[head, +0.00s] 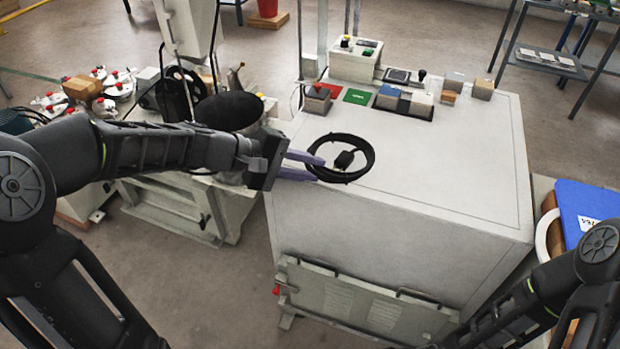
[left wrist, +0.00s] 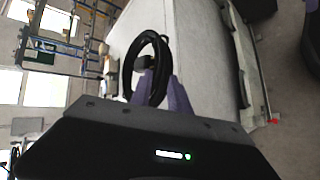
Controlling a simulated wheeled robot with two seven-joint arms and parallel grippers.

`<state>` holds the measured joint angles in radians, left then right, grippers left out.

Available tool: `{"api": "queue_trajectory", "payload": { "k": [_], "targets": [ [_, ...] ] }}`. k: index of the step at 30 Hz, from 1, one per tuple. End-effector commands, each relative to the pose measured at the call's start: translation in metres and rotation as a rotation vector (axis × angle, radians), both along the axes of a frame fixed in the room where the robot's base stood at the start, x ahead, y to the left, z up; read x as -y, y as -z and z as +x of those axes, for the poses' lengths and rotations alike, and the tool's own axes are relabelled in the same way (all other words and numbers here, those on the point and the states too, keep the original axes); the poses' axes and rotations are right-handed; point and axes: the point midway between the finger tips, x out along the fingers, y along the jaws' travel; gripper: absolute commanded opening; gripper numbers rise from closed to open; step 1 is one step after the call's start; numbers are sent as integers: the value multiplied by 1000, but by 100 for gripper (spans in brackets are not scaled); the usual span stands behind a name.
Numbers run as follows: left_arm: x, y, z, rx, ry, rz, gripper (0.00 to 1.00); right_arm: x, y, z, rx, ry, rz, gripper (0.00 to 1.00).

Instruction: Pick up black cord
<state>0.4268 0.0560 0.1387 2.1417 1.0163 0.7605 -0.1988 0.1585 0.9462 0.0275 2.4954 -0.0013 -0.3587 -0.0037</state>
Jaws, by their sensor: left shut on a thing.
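The black cord (head: 366,146) is a coiled loop with a plug in its middle, on the left part of the white cabinet top (head: 440,170). My left gripper (head: 321,168) reaches in from the left, and its purple fingers are at the coil's near left side, shut on the cord. In the left wrist view the coil (left wrist: 164,62) stands up between and beyond the purple fingers (left wrist: 158,92). The exact grip point is partly hidden by the fingers. My right arm shows at the lower right, but its gripper is out of view.
A cluttered bench with a black bowl-like part (head: 229,111) is at left. A blue-lidded box (head: 585,208) is at right. The cabinet top's right side is clear.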

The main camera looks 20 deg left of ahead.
Motion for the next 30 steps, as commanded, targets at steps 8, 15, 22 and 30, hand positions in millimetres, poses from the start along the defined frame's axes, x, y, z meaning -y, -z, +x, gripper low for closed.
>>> {"api": "queue_trajectory", "payload": {
  "k": [8, 15, 22, 30],
  "targets": [
    [0, -35, 0, 2, 1, 0, 0, 0, -8, 0, 0, 0, 0, 36],
    [0, -35, 0, 0, 1, -1, 0, 0, -7, 0, 0, 0, 0, 36],
    [0, -35, 0, 0, 1, -1, 0, 0, -7, 0, 0, 0, 0, 36],
    [0, -35, 0, 0, 1, -1, 0, 0, -7, 0, 0, 0, 0, 36]
  ]
}}
